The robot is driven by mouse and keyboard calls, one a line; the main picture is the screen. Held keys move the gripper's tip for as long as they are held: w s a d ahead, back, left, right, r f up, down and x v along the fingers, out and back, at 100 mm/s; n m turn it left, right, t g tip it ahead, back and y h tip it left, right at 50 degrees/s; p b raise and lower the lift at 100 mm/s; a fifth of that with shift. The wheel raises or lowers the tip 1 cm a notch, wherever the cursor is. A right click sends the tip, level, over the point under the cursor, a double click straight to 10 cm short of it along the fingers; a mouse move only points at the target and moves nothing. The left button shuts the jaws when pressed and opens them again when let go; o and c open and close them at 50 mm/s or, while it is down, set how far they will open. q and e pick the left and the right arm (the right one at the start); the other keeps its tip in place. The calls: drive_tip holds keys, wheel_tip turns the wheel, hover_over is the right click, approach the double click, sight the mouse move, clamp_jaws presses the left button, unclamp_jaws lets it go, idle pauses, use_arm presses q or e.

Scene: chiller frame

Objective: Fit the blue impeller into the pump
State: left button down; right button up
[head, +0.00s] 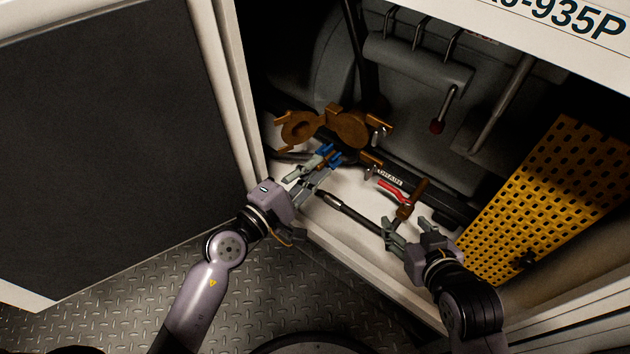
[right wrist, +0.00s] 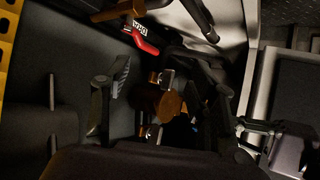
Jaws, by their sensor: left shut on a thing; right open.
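The blue impeller (head: 326,150) is in the jaws of my left gripper (head: 316,170), just in front of the pump. The pump (head: 345,128) is a bronze-brown casting in the cabinet, with rounded parts and lugs; the gripper and impeller partly hide its near side. I cannot tell whether the impeller touches the pump. My right gripper (head: 410,232) is open, close to a brown fitting (head: 405,210) at the lower right. In the right wrist view its fingers (right wrist: 165,95) stand apart, with an orange-brown part (right wrist: 168,103) visible between them.
A red lever (head: 393,191) sits beside a DRAIN label (head: 390,178). A black rod with a metal end (head: 350,213) lies along the cabinet floor. A yellow perforated panel (head: 550,195) stands at right. Grey machinery (head: 415,110) fills the back. The open door (head: 105,120) is at left.

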sight(325, 157)
use_arm(q)
drive_tip(key=shift+w+a+f+n+t+y, duration=0.1)
drive_tip(key=shift+a+f+n+t+y, duration=0.25)
drive_tip(key=shift+a+f, duration=0.3)
use_arm(e)
drive_tip(key=shift+r, duration=0.5)
use_arm(q)
drive_tip(key=shift+d, duration=0.1)
use_arm(e)
drive_tip(key=shift+f, duration=0.1)
use_arm(q)
drive_tip(key=shift+p+x, duration=0.65)
drive_tip(key=shift+x, duration=3.05)
use_arm(e)
drive_tip(key=s+d+f+g+h, duration=0.1)
drive_tip(key=s+d+f+g, duration=0.1)
drive_tip(key=s+f+g, duration=0.1)
drive_tip(key=s+f, duration=0.1)
drive_tip(key=s, duration=0.1)
drive_tip(key=shift+s+f+g, duration=0.15)
drive_tip(key=shift+s+g, duration=0.15)
drive_tip(key=shift+s, duration=0.1)
drive_tip(key=shift+s+d, duration=0.15)
